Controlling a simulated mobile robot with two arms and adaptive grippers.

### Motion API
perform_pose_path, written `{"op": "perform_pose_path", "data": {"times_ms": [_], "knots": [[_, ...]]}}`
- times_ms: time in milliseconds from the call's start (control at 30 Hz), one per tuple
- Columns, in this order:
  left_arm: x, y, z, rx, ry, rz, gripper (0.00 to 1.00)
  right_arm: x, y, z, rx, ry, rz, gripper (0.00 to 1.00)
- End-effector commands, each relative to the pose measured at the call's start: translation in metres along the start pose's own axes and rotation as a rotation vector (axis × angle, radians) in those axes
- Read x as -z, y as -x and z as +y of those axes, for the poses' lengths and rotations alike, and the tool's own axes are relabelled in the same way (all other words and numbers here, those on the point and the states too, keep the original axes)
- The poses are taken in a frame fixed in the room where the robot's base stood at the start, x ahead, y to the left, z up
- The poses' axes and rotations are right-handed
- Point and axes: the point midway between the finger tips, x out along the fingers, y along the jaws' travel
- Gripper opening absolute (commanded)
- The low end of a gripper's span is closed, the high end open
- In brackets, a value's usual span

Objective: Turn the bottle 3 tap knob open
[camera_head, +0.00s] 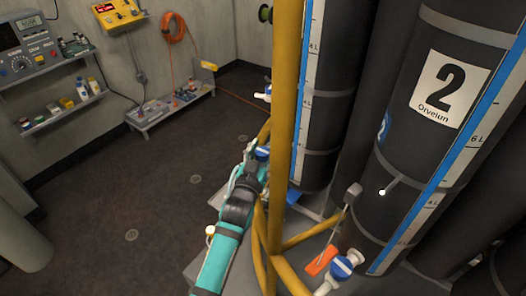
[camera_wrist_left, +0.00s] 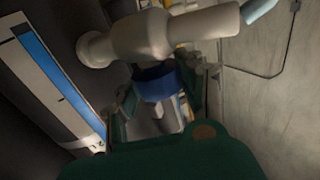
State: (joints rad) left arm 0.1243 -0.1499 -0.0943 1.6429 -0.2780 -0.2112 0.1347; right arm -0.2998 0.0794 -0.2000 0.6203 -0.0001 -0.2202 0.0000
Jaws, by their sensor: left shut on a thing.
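My left gripper (camera_head: 256,158) reaches up beside the yellow post, its fingers at a blue tap knob (camera_head: 262,152). In the left wrist view the same blue knob (camera_wrist_left: 155,85) sits between the fingers of the gripper (camera_wrist_left: 158,98), under a white tap body (camera_wrist_left: 150,34). The gripper is shut on this knob; the fingers hide part of it. No number 3 label shows, so I cannot read which bottle this tap belongs to. The knob's turn angle is hard to tell. My right gripper is not in view.
A yellow post (camera_head: 283,110) stands right beside my left arm. Bottle 2 (camera_head: 425,130) stands at the right, with a blue-knobbed tap (camera_head: 342,267) and an orange tag (camera_head: 320,261) below. Another white tap (camera_head: 264,93) is farther back. The floor (camera_head: 120,190) at left is clear.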

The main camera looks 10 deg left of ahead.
Motion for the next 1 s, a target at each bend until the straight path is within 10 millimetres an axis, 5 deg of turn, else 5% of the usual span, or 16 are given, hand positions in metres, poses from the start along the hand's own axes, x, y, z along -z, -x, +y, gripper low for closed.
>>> {"op": "perform_pose_path", "data": {"times_ms": [800, 833, 1000], "knots": [[-0.0014, 0.0004, 0.0004, 0.002, 0.003, -0.003, 0.05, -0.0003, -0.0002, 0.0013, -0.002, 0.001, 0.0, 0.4], [-0.0014, 0.0004, 0.0004, 0.002, 0.003, -0.003, 0.4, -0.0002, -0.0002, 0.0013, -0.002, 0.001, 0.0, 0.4], [-0.001, 0.0003, 0.0003, 0.002, 0.002, -0.002, 0.62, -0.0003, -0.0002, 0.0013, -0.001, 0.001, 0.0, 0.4]]}}
